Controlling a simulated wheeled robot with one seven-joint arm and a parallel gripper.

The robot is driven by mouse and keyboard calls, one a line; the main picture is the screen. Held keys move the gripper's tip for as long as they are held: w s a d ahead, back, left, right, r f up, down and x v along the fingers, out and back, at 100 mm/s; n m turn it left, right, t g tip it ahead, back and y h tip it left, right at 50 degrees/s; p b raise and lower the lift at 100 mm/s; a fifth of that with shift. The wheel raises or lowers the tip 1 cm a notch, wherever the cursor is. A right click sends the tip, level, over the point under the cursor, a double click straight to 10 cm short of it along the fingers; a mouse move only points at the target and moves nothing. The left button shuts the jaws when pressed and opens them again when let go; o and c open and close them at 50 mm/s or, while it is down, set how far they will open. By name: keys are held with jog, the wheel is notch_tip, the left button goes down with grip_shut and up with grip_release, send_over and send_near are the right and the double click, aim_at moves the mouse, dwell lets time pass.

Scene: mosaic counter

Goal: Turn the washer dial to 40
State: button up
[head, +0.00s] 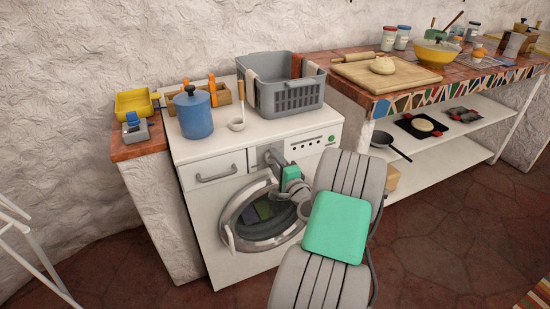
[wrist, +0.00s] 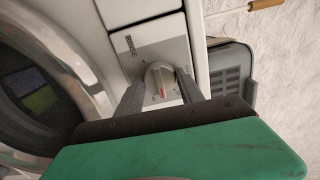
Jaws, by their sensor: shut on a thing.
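The white washer (head: 205,262) stands against the wall, its round glass door (head: 262,222) shut, with coloured cloth behind the glass. The dial (wrist: 160,80) is a round grey knob with a red mark, on a light panel beside a dark printed label. My gripper (wrist: 163,92) reaches the control panel, and its two grey fingers are shut on the dial from both sides. In the head view my gripper (head: 277,160) and arm hide the dial. I cannot read the numbers around the dial.
A mosaic counter (head: 420,97) with a lower shelf is at the right.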

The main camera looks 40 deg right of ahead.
jog(key=m+p, duration=0.2)
jog(key=m, duration=0.3)
jog(key=shift+p, duration=0.4)
jog(key=shift+m, duration=0.3)
jog(key=o, duration=1.4)
jog(key=v, duration=0.7)
jog(key=shift+s+a, duration=0.15)
jog(key=shift+s, duration=0.25)
